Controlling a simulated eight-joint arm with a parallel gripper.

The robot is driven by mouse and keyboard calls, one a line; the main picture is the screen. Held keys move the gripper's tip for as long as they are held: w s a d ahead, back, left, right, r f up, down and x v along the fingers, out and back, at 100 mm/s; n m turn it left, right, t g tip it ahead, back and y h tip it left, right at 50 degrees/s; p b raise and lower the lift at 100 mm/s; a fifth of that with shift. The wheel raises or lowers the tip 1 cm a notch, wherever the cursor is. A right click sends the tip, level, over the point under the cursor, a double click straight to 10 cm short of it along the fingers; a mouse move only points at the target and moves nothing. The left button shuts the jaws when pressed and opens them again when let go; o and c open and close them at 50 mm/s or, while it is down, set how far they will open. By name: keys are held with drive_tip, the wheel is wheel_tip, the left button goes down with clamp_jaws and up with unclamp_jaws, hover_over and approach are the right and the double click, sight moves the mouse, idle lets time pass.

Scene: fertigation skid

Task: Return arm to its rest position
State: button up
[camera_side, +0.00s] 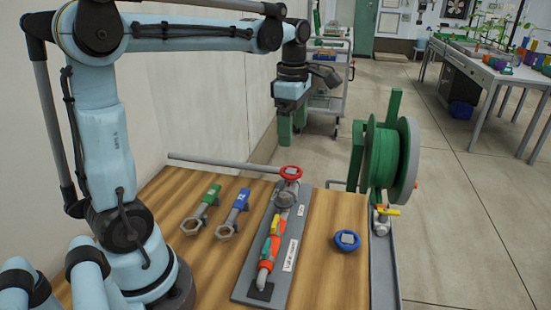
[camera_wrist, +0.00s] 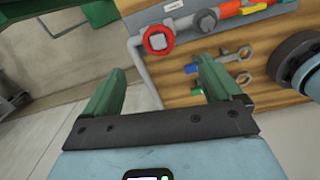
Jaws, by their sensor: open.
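My gripper (camera_side: 292,128) has green fingers and hangs pointing down above the back edge of the wooden bench (camera_side: 338,285), clear of everything on it. In the wrist view my gripper (camera_wrist: 162,90) shows its two green fingers spread apart, with nothing between them. My light blue arm reaches from the left, its upper link about level. The red round valve handle (camera_side: 290,172) sits on the pipe below and near my gripper, not touched by it. In the wrist view the red handle (camera_wrist: 158,40) lies beyond the fingertips.
A grey plate (camera_side: 246,285) carries the pipe with orange, yellow and green parts. Green-handled (camera_side: 211,195) and blue-handled (camera_side: 240,200) wrenches lie to its left. A blue knob (camera_side: 347,241) lies right. A green hose reel (camera_side: 382,160) stands at the bench's right edge. Open floor lies behind.

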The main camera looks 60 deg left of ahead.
drive_tip(key=s+d+f+m+t, duration=0.2)
drive_tip(key=s+d+m+t, duration=0.1)
drive_tip(key=m, duration=0.9)
drive_tip(key=s+d+f+m+t, duration=0.3)
drive_tip(key=s+d+m, duration=0.2)
drive_tip(key=m, duration=0.8)
drive_tip(key=shift+s+d+f+t, duration=0.2)
drive_tip(key=shift+d+f+t, duration=0.15)
drive_tip(key=shift+d, duration=0.85)
